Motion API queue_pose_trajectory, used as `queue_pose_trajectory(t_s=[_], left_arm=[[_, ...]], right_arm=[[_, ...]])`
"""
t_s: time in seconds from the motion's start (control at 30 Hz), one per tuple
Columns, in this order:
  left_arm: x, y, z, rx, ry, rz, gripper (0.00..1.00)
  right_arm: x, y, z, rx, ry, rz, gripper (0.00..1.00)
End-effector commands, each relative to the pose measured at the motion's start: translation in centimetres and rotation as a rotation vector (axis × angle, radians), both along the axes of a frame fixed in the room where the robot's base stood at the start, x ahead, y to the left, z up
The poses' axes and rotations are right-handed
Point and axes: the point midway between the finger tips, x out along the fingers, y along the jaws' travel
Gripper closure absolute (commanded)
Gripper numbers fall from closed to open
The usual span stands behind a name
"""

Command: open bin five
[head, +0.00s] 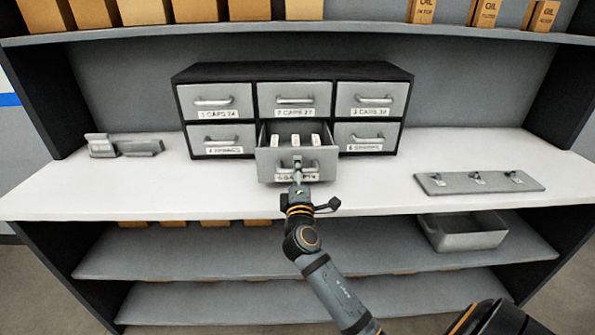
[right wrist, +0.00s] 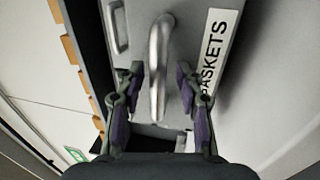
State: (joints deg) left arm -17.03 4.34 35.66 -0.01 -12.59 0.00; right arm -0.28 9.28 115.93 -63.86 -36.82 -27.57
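Bin five (head: 268,166) is the lower middle drawer of the grey cabinet, and it stands pulled out with several small white-topped items inside. Its label, partly covered in the head view, reads GASKETS in the right wrist view. My right gripper (head: 297,172) is at the front of this drawer. In the right wrist view the drawer's metal handle (right wrist: 160,60) lies between the two fingers of the gripper (right wrist: 159,88), which stand apart with gaps beside the handle. My left gripper is not in view.
The cabinet's other drawers, such as the top middle one (head: 280,92), are shut. A grey block (head: 140,147) lies left on the white shelf (head: 120,190). A hook plate (head: 455,184) lies right, above a metal tray (head: 440,232) on the lower shelf.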

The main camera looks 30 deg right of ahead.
Motion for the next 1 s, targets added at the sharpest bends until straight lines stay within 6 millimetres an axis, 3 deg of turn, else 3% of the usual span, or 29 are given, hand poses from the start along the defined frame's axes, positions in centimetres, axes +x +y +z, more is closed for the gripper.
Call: queue_pose_trajectory(t_s=[0.17, 0.57, 1.0], left_arm=[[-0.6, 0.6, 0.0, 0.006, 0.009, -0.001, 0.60], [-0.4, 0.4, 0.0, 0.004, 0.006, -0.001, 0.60], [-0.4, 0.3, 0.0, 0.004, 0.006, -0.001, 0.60]], right_arm=[[-0.5, 0.3, -0.1, 0.001, 0.000, 0.000, 0.64], [-5.9, 3.6, -1.4, 0.004, 0.001, 0.000, 0.64], [-6.3, 3.9, -1.5, 0.000, 0.000, 0.000, 0.64]])
